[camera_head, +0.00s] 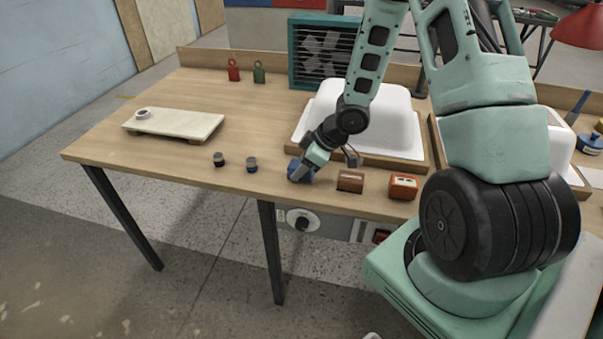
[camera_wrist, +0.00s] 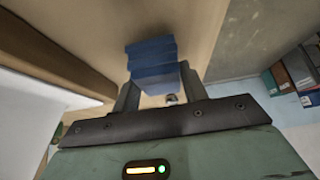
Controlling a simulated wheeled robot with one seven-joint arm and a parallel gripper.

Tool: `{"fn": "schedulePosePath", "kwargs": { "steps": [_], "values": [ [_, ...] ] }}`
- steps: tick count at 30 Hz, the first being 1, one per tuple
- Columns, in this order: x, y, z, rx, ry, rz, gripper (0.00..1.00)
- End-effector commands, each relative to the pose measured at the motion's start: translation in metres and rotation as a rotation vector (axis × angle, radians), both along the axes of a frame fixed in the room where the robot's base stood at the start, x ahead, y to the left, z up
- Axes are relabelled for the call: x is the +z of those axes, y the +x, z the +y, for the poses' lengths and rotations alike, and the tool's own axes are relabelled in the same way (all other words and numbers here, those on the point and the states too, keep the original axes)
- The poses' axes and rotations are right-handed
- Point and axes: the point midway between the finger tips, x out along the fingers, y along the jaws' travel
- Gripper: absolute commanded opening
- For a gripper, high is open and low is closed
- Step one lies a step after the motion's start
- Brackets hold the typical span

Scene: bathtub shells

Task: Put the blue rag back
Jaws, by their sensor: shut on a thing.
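The blue rag (camera_head: 302,171) is at the front part of the wooden table, in front of the white tub shell. My gripper (camera_head: 305,170) reaches down to it and is shut on it. In the wrist view the blue rag (camera_wrist: 152,62) shows as a folded, layered block between the two fingers of my gripper (camera_wrist: 158,90). The table top lies close behind the rag; I cannot tell whether the rag touches it.
The white tub shell (camera_head: 395,120) stands behind my gripper on a wooden base. Two small dark jars (camera_head: 219,159) stand to the left, near a pale board (camera_head: 185,124).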

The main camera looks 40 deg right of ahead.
Motion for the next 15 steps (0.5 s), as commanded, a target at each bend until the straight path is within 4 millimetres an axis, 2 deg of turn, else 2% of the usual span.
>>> {"fn": "schedulePosePath", "kwargs": {
  "steps": [2,14,15],
  "values": [
    [-0.0092,0.0,0.0,0.0,-0.001,0.001,0.22],
    [-0.0128,-0.0001,0.0,-0.001,-0.001,-0.001,0.22],
    [-0.0124,0.0,-0.0001,-0.001,-0.001,-0.001,0.49]
  ]
}}
